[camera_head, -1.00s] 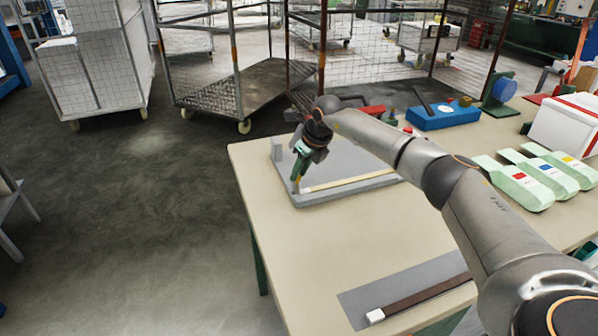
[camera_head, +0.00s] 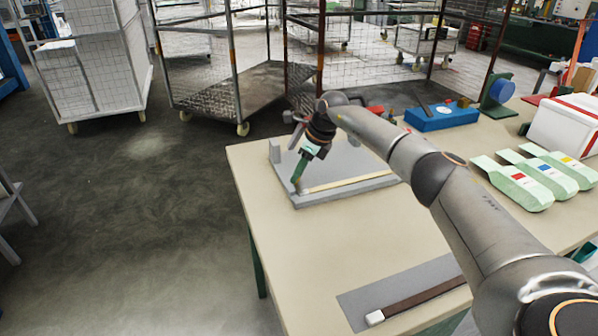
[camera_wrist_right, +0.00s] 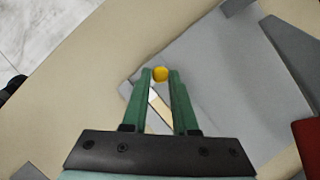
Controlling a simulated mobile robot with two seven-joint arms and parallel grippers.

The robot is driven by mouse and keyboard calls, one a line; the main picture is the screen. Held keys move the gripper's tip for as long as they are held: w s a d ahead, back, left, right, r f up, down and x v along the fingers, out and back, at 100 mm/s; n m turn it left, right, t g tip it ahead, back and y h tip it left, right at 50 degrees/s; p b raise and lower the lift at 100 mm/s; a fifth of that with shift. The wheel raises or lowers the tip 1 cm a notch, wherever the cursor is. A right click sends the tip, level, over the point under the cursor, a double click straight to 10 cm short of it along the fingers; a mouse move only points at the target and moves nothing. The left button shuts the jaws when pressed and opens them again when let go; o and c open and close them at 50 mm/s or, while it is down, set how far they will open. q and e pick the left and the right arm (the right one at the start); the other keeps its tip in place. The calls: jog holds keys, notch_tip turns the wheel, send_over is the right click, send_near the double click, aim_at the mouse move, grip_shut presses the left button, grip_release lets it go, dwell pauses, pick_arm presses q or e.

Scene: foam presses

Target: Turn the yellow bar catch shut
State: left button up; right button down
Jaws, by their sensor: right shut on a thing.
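A grey press plate (camera_head: 378,186) lies on the table, with a long cream strip (camera_head: 350,184) along its front. My right gripper (camera_head: 297,187) is at the plate's near left corner, at the strip's left end. In the right wrist view a small round yellow piece (camera_wrist_right: 161,74), which seems to be the end of the bar catch, sits between the fingertips of the right gripper (camera_wrist_right: 161,76). The fingers are shut on it. The rest of the catch is hidden or too small to tell. My left gripper is not in view.
Grey upright blocks (camera_head: 275,151) stand at the plate's back. A brown bar (camera_head: 425,296) with a white end lies on a grey mat at the front. A blue box (camera_head: 440,117) and pale green packs (camera_head: 515,182) stand right. The table's middle is clear.

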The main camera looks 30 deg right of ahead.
jog(key=c, duration=0.7)
grip_release()
jog(key=v, duration=1.2)
jog(key=shift+r, duration=0.3)
jog(key=shift+f, duration=0.1)
